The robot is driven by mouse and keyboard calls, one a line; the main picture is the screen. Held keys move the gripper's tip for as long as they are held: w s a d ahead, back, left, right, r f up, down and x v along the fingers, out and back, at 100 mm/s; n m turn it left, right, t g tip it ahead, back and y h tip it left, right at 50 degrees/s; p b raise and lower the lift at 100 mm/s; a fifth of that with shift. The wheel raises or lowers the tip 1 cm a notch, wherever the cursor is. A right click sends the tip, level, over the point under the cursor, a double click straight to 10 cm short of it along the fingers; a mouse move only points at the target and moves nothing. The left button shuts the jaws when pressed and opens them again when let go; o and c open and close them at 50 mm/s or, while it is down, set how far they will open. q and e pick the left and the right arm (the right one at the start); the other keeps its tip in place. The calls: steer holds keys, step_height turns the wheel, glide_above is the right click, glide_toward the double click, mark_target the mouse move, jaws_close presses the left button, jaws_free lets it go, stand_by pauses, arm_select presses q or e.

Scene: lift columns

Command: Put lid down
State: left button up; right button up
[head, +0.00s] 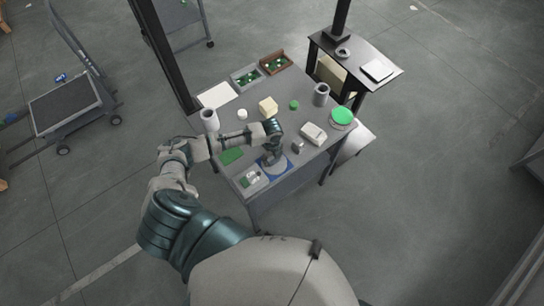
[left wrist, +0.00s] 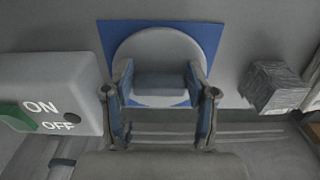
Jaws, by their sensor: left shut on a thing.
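The lid is a round grey disc with a bar handle (left wrist: 160,84); its rim (left wrist: 160,42) shows in the left wrist view. It lies over a blue square mat (left wrist: 208,36), which also shows at the table's near edge in the head view (head: 285,172). My left gripper (left wrist: 160,88) is shut on the lid's handle, one finger at each end. In the head view my left gripper (head: 272,158) points down over the mat and hides much of it. I cannot tell whether the lid touches the mat. My right gripper is not in view.
An ON/OFF switch box (left wrist: 52,90) stands close left of the mat, and a grey block (left wrist: 272,86) close right.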

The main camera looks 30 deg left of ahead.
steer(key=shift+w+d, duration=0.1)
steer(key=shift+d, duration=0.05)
arm_select(q)
steer(key=o, duration=1.1)
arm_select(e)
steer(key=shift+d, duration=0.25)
arm_select(q)
steer(key=shift+o, duration=0.2)
steer(key=shift+a, duration=0.1)
steer(key=shift+r, duration=0.25)
step_height(320, 180, up, 12)
steer(key=shift+f, duration=0.2)
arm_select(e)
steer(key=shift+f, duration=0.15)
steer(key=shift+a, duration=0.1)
